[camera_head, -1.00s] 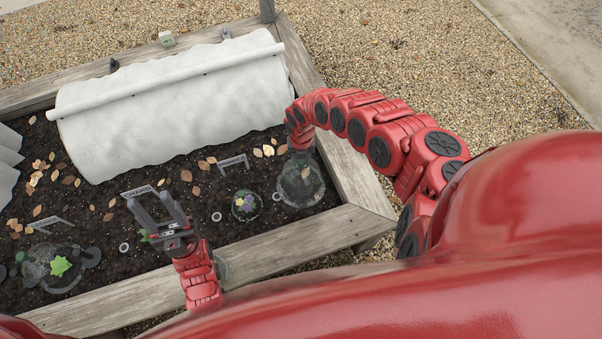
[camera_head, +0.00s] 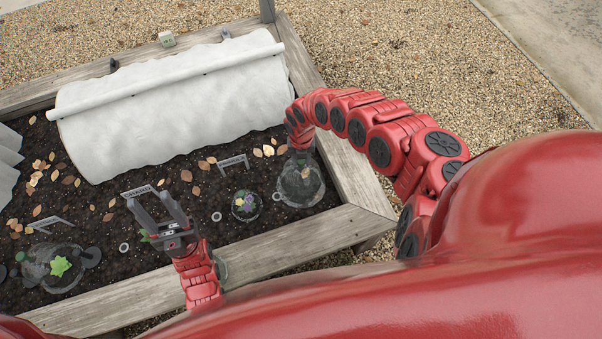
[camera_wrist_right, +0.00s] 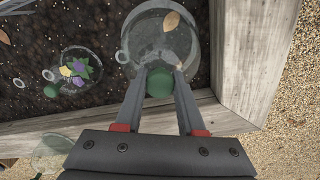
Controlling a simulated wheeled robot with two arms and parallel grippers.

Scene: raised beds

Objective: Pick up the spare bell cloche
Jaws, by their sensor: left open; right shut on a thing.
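The spare bell cloche (camera_head: 301,185) is a clear dome standing on the soil in the bed's near right corner. In the right wrist view its glass (camera_wrist_right: 178,42) shows a green knob (camera_wrist_right: 160,83) on top. My right gripper (camera_wrist_right: 162,78) is shut on this knob, its fingers on either side. In the head view the right gripper (camera_head: 301,158) is mostly hidden by its own wrist. My left gripper (camera_head: 157,212) is open and empty, fingers pointing up, above the near side of the bed.
A small cloche over purple and yellow flowers (camera_head: 246,206) stands left of the spare one. Another clear cloche over a green plant (camera_head: 58,267) is at the left. A white fleece tunnel (camera_head: 170,105) lies behind. The wooden bed edge (camera_head: 300,240) runs close in front.

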